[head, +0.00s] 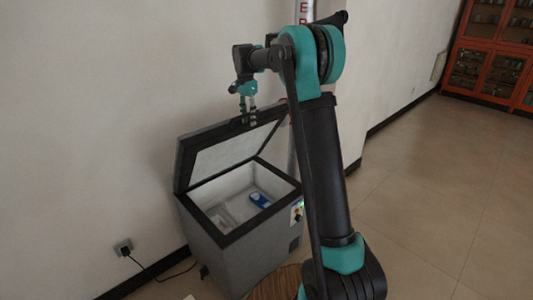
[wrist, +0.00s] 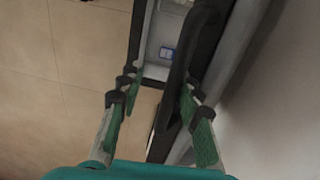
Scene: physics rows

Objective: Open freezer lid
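The grey chest freezer (head: 240,255) stands against the wall, and its lid (head: 225,155) is raised and tilted back at a steep angle. My gripper (head: 248,118) is at the lid's upper edge, pointing down. In the wrist view my gripper's fingers (wrist: 155,95) are spread apart. A dark bar at the lid's edge (wrist: 184,75) lies between them, close to the right finger; whether it touches is unclear.
The wall is close behind the freezer. A socket (head: 123,247) with a black cable sits on the wall at lower left. A round wooden top (head: 272,285) is near the freezer's front. Orange cabinets (head: 493,60) stand far right, with open tiled floor before them.

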